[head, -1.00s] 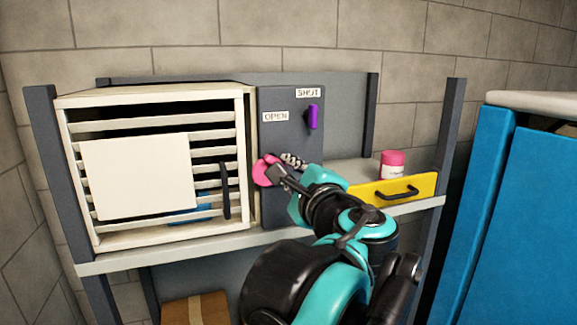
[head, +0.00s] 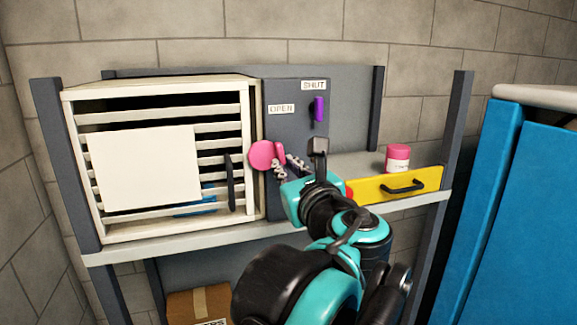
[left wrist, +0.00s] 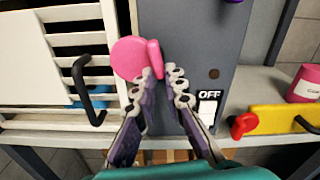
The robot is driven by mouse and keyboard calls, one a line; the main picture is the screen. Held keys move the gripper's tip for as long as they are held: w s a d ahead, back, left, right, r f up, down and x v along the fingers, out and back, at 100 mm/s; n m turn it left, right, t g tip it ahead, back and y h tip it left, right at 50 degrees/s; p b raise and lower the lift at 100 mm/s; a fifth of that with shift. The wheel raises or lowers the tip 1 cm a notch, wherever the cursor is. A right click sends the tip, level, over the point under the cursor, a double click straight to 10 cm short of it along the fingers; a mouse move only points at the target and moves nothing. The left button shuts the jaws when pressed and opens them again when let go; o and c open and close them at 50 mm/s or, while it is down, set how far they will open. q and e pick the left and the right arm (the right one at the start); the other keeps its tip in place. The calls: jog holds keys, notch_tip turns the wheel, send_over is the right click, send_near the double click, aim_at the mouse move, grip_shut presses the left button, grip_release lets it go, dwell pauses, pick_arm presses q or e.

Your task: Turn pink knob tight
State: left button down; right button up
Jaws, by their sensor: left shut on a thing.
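My left gripper (head: 287,168) is at the lower right of the knob. In the left wrist view its two chain-like fingertips (left wrist: 162,76) lie on either side of the knob's bar, shut on it. Part of the knob's lower edge is hidden by a finger. My right gripper is not in view.
A purple handle (head: 319,109) is by the SHUT label, above my gripper. A white OFF switch (left wrist: 207,108) is just right of the fingers. A red knob (left wrist: 243,125), yellow drawer (head: 400,186) and pink jar (head: 397,157) are to the right. The slatted cabinet (head: 244,200) has a black handle (head: 231,182).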

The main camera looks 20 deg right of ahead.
pick_arm(q)
jog(key=shift+a+f+m, duration=0.1)
jog(key=shift+a+m, duration=0.05)
jog(key=shift+m, duration=0.95)
jog(key=c, duration=1.6)
grip_release()
jog(key=s, duration=1.2)
